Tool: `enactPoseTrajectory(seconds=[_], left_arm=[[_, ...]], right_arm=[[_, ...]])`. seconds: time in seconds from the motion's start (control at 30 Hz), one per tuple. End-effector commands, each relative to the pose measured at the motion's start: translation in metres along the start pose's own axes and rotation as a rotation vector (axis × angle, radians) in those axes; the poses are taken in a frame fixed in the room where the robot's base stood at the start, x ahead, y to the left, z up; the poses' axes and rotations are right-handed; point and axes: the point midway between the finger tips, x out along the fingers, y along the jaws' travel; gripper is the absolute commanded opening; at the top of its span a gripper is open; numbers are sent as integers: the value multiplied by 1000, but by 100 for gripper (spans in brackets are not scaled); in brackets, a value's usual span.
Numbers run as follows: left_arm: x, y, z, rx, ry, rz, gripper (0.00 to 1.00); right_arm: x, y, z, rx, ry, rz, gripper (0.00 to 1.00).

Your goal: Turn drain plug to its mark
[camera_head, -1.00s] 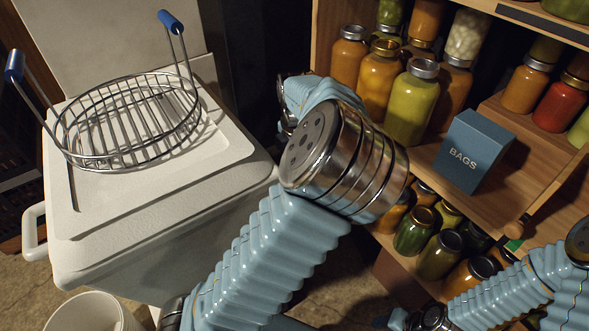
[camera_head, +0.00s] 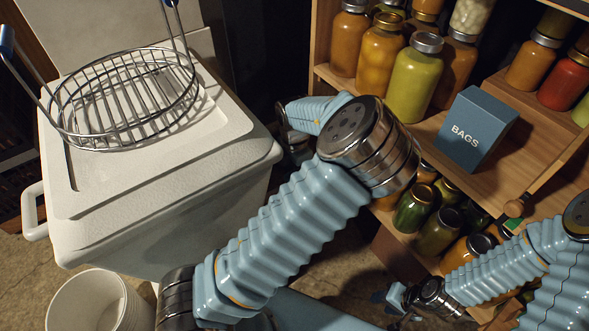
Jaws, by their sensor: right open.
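The white cooler (camera_head: 150,200) stands at the left, with a closed lid. I cannot make out a drain plug or its mark; my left arm covers part of the cooler's right side. My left gripper (camera_head: 290,143) is past the bend of my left arm, beside the cooler's right edge. Its fingers are dark and partly hidden, so I cannot tell how they stand. My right gripper (camera_head: 402,316) is low at the bottom right, in front of the shelf unit, open and apart from the cooler.
A wire basket (camera_head: 125,100) with blue-gripped handles sits on the cooler lid. White buckets (camera_head: 85,300) stand on the floor before the cooler. A wooden shelf (camera_head: 430,128) at the right holds several filled jars and a blue BAGS box (camera_head: 475,130).

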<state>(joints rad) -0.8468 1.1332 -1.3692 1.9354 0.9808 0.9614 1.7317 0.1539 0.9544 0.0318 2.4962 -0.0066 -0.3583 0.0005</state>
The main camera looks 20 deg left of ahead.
Motion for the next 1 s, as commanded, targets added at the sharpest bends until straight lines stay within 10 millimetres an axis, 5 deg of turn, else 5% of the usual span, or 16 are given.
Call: enactPoseTrajectory(seconds=[0.2, 0.53, 1.0], left_arm=[[0, 0, 0, 0, 0, 0, 50], [0, 0, 0, 1, -1, 0, 0], [-1, 0, 1, 104, -4, -2, 0]], right_arm=[[0, 0, 0, 0, 0, 0, 43], [0, 0, 0, 0, 0, 0, 43], [0, 0, 0, 0, 0, 0, 43]])
